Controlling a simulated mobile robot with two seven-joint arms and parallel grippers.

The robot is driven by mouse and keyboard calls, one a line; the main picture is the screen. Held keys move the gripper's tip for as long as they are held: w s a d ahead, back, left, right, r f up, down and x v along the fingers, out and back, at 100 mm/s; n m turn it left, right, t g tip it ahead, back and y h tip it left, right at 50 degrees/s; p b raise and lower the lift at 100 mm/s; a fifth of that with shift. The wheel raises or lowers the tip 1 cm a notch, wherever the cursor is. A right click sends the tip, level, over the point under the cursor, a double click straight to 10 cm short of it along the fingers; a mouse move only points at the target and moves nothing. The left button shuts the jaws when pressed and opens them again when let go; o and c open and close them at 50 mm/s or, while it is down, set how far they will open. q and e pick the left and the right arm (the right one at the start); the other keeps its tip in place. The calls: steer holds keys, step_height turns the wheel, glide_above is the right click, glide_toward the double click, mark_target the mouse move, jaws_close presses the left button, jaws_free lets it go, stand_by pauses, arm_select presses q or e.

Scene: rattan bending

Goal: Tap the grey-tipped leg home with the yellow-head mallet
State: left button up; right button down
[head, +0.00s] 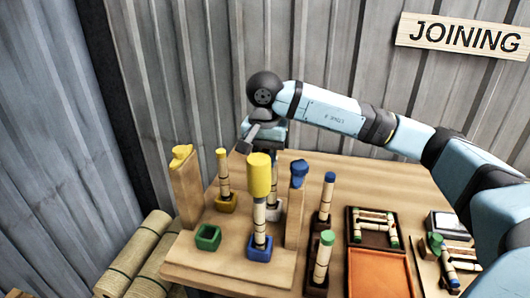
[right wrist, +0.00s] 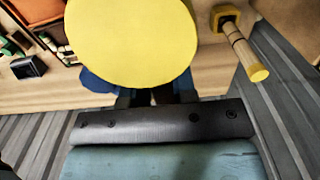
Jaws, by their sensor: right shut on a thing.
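My right gripper (head: 270,150) is shut on the yellow-head mallet, whose thick yellow head (head: 259,176) stands upright in front of it in the head view. The head's round end (right wrist: 132,38) fills the top middle of the right wrist view and hides the fingertips and handle. Below the head, a banded rattan leg (head: 260,222) stands in a blue socket (head: 260,250); its top is hidden. Just behind it, a pale grey socket (head: 273,213) with a leg is mostly covered, so its tip cannot be seen. Contact cannot be told. My left gripper is out of view.
A yellow-tipped leg (head: 223,172) stands in a yellow socket. A green socket (head: 208,238) is empty. Wooden posts with yellow (head: 187,195) and blue (head: 296,215) tops flank the sockets. Blue-tipped (head: 326,195) and green-tipped (head: 323,257) legs and trays (head: 375,275) stand to the right.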

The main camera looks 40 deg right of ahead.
steer(key=shift+f+b, duration=0.35)
steer(key=shift+f, duration=0.45)
steer(key=shift+r+p, duration=0.45)
steer(key=shift+r, duration=0.25)
steer(key=shift+r+p, duration=0.4)
steer(key=shift+r, duration=0.75)
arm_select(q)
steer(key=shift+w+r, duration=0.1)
